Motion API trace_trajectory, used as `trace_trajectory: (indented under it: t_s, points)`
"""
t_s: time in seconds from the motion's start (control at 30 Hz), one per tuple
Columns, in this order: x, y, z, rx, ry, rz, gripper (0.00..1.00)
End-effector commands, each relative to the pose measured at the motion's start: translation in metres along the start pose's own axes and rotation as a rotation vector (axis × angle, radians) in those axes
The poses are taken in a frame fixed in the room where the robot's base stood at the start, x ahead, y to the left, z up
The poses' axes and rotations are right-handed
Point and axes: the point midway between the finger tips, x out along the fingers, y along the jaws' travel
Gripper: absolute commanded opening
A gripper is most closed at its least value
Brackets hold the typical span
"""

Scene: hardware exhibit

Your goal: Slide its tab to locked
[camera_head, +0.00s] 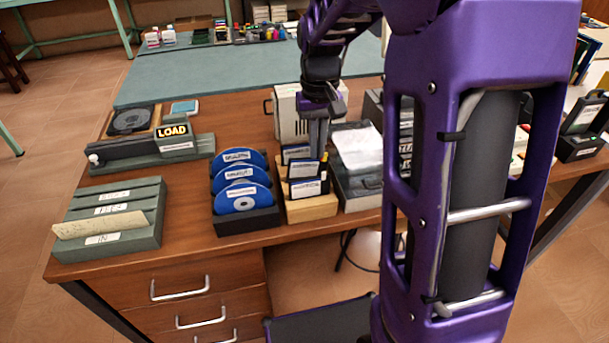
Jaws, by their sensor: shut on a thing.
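A light wooden rack (312,208) stands near the front edge of the desk. It holds several dark cards with white labels, one behind the other; the front card (306,189) shows most fully. My gripper (317,152) points down over the rack from behind, its grey fingers close together. It is shut on one of the dark cards in the rack, but the fingertips are small here and I cannot tell which card. No tab or lock mark can be made out on any card at this size.
Left of the rack, a black holder (246,222) carries blue discs. Further left are a green-grey slotted tray (150,228) and a box with a LOAD sign (173,131). A cream case (288,113) stands behind the rack; a grey box (357,187) with papers is close on the right.

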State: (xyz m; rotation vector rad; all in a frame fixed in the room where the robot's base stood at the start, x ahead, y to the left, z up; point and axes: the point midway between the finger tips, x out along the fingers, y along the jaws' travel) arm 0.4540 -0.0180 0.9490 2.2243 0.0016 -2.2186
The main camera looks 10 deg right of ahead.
Motion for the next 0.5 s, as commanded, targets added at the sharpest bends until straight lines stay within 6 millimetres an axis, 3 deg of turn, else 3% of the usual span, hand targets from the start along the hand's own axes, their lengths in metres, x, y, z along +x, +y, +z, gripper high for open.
trace_trajectory:
  t_s: [0.5]
  points:
    - [0.0023,0.0001,0.0016,0.002,-0.007,0.003,0.00]
